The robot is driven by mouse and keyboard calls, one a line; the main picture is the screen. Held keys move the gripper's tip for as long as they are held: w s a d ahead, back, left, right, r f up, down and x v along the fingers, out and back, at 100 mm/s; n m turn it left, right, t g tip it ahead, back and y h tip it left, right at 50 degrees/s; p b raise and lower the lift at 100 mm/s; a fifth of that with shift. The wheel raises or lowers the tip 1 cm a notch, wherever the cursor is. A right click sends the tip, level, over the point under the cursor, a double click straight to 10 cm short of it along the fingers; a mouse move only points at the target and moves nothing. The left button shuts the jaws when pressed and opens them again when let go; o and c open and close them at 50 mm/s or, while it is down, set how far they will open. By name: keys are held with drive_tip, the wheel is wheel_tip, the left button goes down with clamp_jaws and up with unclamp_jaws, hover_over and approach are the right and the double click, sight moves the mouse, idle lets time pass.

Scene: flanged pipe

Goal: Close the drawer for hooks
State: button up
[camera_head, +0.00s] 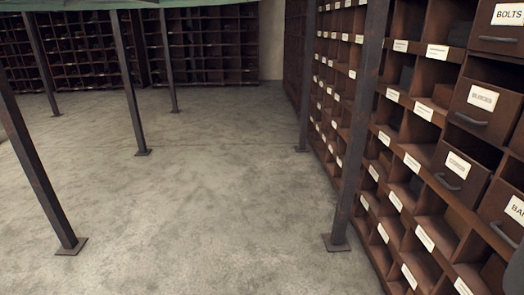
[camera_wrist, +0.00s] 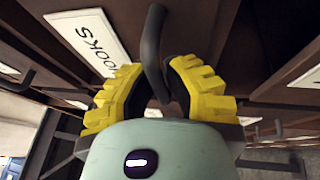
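In the wrist view, the brown hooks drawer (camera_wrist: 195,25) shows close up, with its white label (camera_wrist: 88,38) reading HOOKS upside down. Its dark curved handle (camera_wrist: 152,45) passes between the two yellow ribbed fingers of my gripper (camera_wrist: 156,72). The fingertips converge on the handle from both sides and look closed on it. How far the drawer stands out is not clear from this view. In the head view I cannot make out the hooks drawer or my gripper.
In the head view, a brown shelf wall (camera_head: 415,130) with many labelled compartments fills the right. Drawers marked BOLTS (camera_head: 495,40) and others stick out there. Dark posts (camera_head: 350,150) stand in front and at left. The concrete floor (camera_head: 210,200) between is clear.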

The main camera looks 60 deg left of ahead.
drive_tip(key=o, duration=0.5)
drive_tip(key=shift+s, duration=0.1)
drive_tip(key=v, duration=1.2)
drive_tip(key=shift+d, duration=0.1)
